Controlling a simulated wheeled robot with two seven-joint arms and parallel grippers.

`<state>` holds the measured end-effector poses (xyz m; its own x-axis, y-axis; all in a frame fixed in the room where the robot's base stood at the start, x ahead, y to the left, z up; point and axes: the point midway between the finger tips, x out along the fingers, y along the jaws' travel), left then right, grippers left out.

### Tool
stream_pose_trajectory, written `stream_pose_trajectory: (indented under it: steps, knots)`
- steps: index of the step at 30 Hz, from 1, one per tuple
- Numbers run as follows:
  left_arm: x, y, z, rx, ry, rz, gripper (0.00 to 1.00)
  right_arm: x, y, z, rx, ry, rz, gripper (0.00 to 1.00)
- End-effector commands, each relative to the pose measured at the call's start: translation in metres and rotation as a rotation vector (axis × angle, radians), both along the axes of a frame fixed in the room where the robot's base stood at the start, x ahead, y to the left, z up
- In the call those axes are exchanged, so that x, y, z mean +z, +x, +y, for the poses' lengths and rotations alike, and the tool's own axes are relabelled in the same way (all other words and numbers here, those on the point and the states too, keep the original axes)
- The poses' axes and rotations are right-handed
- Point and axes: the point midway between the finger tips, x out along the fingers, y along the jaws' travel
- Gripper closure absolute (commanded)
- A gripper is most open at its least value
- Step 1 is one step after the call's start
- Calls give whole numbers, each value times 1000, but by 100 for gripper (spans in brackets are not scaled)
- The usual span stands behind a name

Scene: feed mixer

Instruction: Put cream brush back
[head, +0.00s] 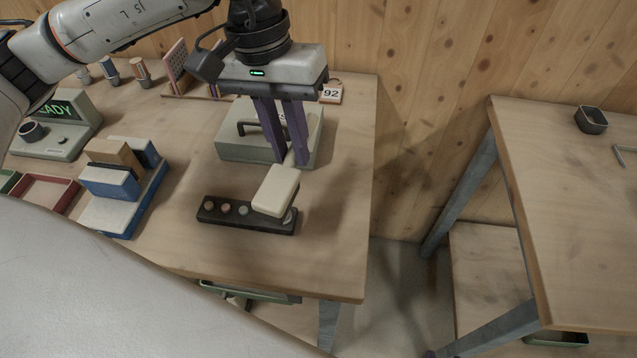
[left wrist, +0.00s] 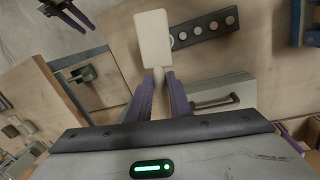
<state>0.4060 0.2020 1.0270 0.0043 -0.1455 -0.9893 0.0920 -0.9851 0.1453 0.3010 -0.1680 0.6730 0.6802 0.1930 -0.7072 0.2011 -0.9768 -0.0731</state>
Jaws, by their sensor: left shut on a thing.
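The cream brush (head: 275,190) has a pale block-shaped head and a thin handle. My left gripper (head: 291,162) is shut on the handle. The head hangs over the right end of a dark rack (head: 212,216) with a row of round sockets and hides part of it; I cannot tell whether they touch. In the left wrist view the brush (left wrist: 153,40) sticks out past the fingers, beside the rack (left wrist: 210,28). Purple prongs at the top left of that view seem to be my right gripper (left wrist: 66,14), small and unclear.
A grey-green case (head: 240,147) with a dark handle stands just behind the rack. Blue blocks (head: 112,182) stand to the left, near a red tray (head: 48,192). Bare tabletop lies right of the rack, up to the table edge. A second table (head: 575,220) stands apart at right.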

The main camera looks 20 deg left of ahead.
Motion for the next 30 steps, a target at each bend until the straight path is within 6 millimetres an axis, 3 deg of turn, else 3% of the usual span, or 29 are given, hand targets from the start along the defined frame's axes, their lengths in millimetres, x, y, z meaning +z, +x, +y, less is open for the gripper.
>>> stream_pose_trajectory:
  steps: [9,18,23,30]
  knots:
    - [2,20,-11,665,-4,-11,100,-47,-6,3,8,-3,19,66]
    - [14,29,-18,1222,-1,-13,100,-61,-2,9,16,4,4,66]
    - [14,30,-18,1338,2,-12,100,-66,-3,10,19,2,9,66]
    - [-26,30,-17,1361,6,-10,100,-64,-1,10,19,3,3,66]
